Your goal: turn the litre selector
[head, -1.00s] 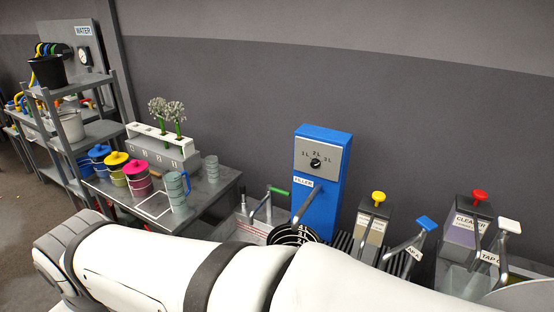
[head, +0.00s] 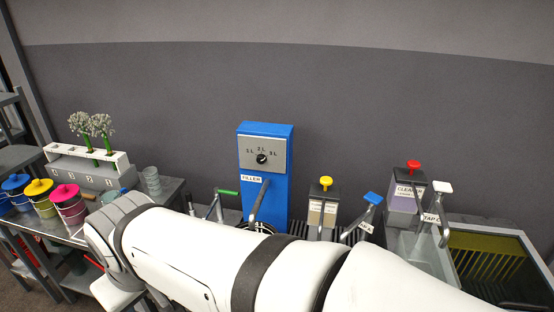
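The litre selector (head: 262,158) is a small dark round knob on a grey plate (head: 277,154), marked 1 L, 2 L and 3 L. The plate is on the upper front of the blue filler post (head: 279,188). The knob's pointer is too small to read. A grey spout (head: 259,200) slopes down from below the FILLER label. My white arm crosses the foreground, well in front of and below the knob, and hides the filler's foot. My gripper's fingers do not show in the head view.
Left of the filler are a green-handled lever (head: 227,192) and a bench with coloured lidded buckets (head: 69,204) and a flower rack (head: 92,176). Right are a yellow-topped dispenser (head: 323,207), a blue-topped lever (head: 373,198), a red-topped cleaner dispenser (head: 406,195) and a sink (head: 500,255).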

